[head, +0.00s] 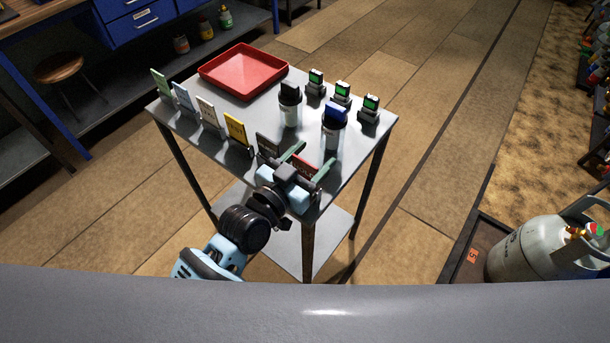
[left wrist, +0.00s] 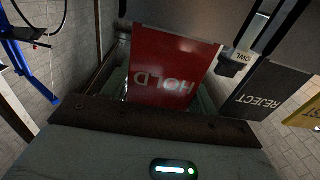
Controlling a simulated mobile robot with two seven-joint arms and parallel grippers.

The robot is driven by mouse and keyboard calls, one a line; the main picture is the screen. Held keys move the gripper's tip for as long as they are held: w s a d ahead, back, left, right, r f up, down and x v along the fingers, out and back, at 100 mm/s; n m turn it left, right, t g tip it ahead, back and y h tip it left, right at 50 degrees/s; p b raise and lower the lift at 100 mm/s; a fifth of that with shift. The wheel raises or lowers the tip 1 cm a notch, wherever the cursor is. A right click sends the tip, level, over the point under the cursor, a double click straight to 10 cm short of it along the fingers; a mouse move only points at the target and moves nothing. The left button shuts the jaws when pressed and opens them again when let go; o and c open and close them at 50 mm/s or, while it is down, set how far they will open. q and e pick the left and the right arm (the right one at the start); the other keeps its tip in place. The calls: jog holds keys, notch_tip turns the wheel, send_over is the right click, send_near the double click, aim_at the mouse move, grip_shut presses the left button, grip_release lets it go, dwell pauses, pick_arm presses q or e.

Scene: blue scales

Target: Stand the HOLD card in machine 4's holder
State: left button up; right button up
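The red HOLD card (head: 305,164) is at the near end of the card row on the small metal table. It fills the middle of the left wrist view (left wrist: 170,65), with its lettering upside down. My left gripper (head: 308,160) is at this card, its fingers apart on either side of it. I see no clear contact between fingers and card. The card's foot is hidden by the gripper. Three small devices with green screens (head: 342,93) stand at the table's right side. I cannot read which is machine 4. My right gripper is out of view.
The dark REJECT card (left wrist: 264,90) stands beside the HOLD card, then a yellow card (head: 236,131) and several paler ones. A black-topped container (head: 290,108) and a blue-topped one (head: 333,131) stand mid-table. A red tray (head: 284,74) lies at the back. A gas cylinder (head: 530,252) stands right.

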pick_arm(q)
jog(key=c, duration=0.6)
